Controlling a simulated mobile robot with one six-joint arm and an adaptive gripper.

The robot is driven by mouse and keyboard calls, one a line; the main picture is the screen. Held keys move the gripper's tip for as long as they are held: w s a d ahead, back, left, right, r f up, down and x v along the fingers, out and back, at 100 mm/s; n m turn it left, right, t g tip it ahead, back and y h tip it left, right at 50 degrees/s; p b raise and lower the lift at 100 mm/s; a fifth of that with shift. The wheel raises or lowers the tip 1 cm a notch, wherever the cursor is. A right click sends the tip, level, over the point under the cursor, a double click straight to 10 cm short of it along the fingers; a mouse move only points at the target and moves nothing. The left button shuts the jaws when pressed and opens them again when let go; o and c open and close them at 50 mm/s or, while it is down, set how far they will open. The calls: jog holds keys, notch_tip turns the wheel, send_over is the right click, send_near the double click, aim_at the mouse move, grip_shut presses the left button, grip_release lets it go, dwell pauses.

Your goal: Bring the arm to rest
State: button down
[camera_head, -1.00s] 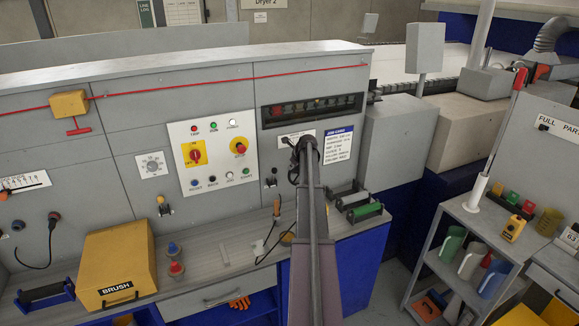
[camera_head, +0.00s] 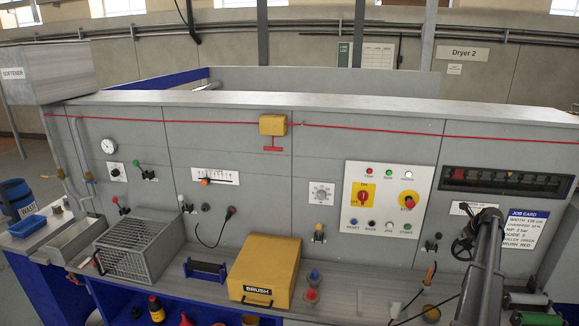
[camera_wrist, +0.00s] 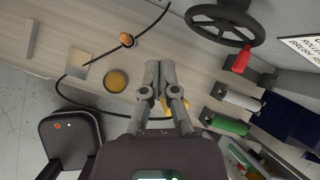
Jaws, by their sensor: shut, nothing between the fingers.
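My arm (camera_head: 487,262) shows at the lower right of the head view, extended over the worktop in front of the grey panel. In the wrist view my gripper (camera_wrist: 160,66) has its two fingers together with nothing between them. It hangs over the bench top (camera_wrist: 75,25). The fingertips cannot be made out in the head view.
White (camera_wrist: 238,98) and green (camera_wrist: 228,125) rollers lie right of the fingers. A round amber dish (camera_wrist: 116,79) and a black cable lie left. In the head view the yellow BRUSH box (camera_head: 264,272) and a wire basket (camera_head: 138,250) stand left of my arm.

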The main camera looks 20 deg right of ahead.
jog(key=w+a+f+n+g+y+b, duration=0.1)
jog(key=a+f+n+b, duration=0.3)
jog(key=a, duration=0.9)
jog(key=w+a+f+n+g+y+b, duration=0.1)
jog(key=a+f+n, duration=0.1)
jog(key=a+n, duration=0.8)
jog(key=w+a+f+n+g+b, duration=0.1)
jog(key=a+f+n+b, duration=0.15)
jog(key=a, duration=1.35)
jog(key=s+a+f+n+g+b, duration=0.1)
jog(key=s+a+f+n+b, duration=0.1)
jog(key=s+a+n, duration=0.4)
jog(key=s+a+f+n+g+b, duration=0.1)
jog(key=s+a+f+n, duration=0.3)
jog(key=a, duration=1.1)
jog(key=s+a+f+n+g+b, duration=0.1)
jog(key=s+a+f+n+b, duration=0.2)
jog(key=s+a+n, duration=0.5)
jog(key=a+n+b, duration=0.1)
jog(key=a, duration=0.1)
jog(key=shift+s+a+g, duration=0.2)
jog(key=shift+a+g, duration=0.1)
jog(key=shift+a, duration=0.1)
jog(key=shift+f, duration=0.1)
